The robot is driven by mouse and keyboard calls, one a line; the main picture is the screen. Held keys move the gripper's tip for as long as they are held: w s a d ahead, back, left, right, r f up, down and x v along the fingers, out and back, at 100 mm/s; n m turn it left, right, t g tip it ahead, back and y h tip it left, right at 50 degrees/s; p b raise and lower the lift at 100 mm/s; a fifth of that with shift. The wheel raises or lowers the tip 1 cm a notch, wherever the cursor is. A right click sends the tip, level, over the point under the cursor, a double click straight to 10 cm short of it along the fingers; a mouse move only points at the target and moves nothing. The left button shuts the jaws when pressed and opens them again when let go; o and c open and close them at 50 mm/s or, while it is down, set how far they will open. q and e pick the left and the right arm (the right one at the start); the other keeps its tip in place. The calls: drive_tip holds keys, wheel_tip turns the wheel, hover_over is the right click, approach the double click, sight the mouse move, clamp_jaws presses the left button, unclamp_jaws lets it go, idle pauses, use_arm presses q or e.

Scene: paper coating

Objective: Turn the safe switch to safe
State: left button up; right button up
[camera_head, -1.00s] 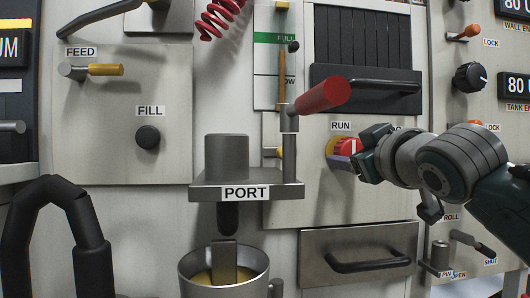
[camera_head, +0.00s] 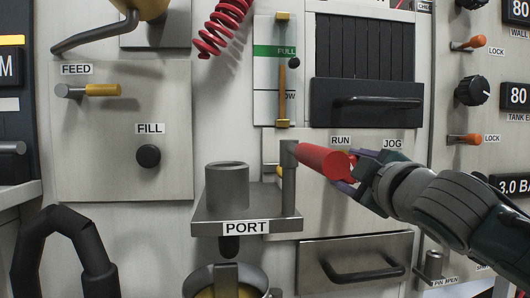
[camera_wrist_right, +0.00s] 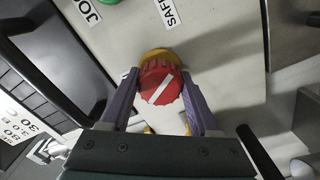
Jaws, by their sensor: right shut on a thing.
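The safe switch (camera_wrist_right: 158,74) is a round red knob with a white line across it, on a yellow base. In the right wrist view the line runs diagonally, from lower left to upper right. The SAFE label (camera_wrist_right: 168,13) and the JOG label (camera_wrist_right: 85,11) are on the panel above it there. My right gripper (camera_wrist_right: 158,102) is shut on the knob, with a purple finger on either side. In the head view my right gripper (camera_head: 348,182) is at the panel below the RUN and JOG labels, and a red handle hides most of the knob. My left gripper is not in view.
The red handle (camera_head: 323,160) on its grey post sticks out just left of my right gripper. The PORT block (camera_head: 228,187) stands further left, above a metal pot (camera_head: 199,280). A drawer (camera_head: 375,245) is below my right wrist, and a black bar handle (camera_head: 378,101) is above.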

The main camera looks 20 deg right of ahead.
drive_tip(key=n+p, duration=0.3)
drive_tip(key=n, duration=0.2)
drive_tip(key=shift+r+n, duration=0.1)
drive_tip(key=shift+n, duration=0.3)
drive_tip(key=n+p, duration=0.1)
drive_tip(key=n, duration=0.2)
drive_tip(key=shift+p, duration=0.3)
drive_tip(key=shift+n+p, duration=0.4)
drive_tip(key=shift+n, duration=1.3)
drive_tip(key=o, duration=1.4)
drive_tip(key=p+v, duration=0.1)
drive_tip(key=v, duration=0.9)
drive_tip(key=shift+d, duration=0.1)
